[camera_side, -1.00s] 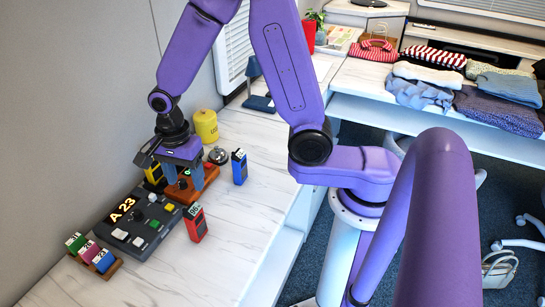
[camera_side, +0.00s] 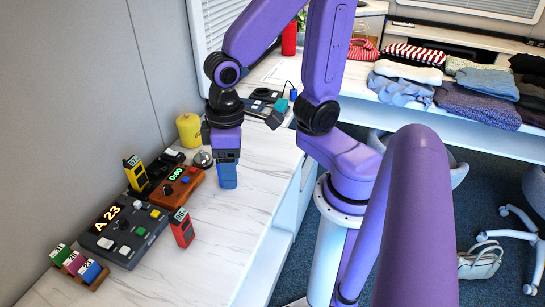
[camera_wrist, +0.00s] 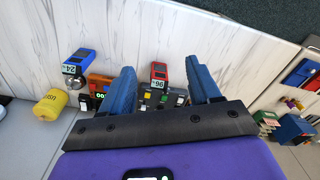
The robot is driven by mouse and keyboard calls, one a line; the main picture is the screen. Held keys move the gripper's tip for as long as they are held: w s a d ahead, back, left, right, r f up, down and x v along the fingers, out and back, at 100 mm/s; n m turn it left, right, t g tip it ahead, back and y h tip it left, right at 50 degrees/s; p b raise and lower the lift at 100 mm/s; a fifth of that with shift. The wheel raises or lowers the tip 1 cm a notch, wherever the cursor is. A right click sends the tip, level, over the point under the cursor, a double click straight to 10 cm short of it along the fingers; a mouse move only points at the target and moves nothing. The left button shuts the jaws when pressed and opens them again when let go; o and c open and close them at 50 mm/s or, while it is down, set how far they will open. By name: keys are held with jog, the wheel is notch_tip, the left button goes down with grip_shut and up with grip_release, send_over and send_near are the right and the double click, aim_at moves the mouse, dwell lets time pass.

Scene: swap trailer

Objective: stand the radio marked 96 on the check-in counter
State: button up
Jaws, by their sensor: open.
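The radio marked 96 (camera_side: 182,228) is red with a black top and stands upright on the marble-topped counter (camera_side: 215,255), right of the A 23 console. In the wrist view the red radio (camera_wrist: 160,72) shows beyond the gap between my fingers, its label reading upside down. My gripper (camera_side: 227,178) is open and empty, behind and right of the red radio in the side view; its fingers (camera_wrist: 162,90) do not touch it. A blue radio marked 24 (camera_wrist: 82,64) stands left of them in the wrist view; my gripper hides it in the side view. I cannot tell which surface is the check-in counter.
The A 23 console (camera_side: 124,232), an orange timer box (camera_side: 182,188), a yellow radio (camera_side: 135,172), a yellow canister (camera_side: 189,130) and a bell (camera_side: 203,159) crowd the wall side. A rack of coloured tags (camera_side: 80,266) stands in front. The counter's right part is clear.

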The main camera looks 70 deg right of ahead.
jog(key=s+d+r+n, duration=0.1)
jog(key=s+d+n, duration=0.2)
jog(key=s+n, duration=0.4)
jog(key=shift+s+r+n, duration=0.3)
jog(key=shift+s+n, duration=0.1)
jog(key=shift+s, duration=0.05)
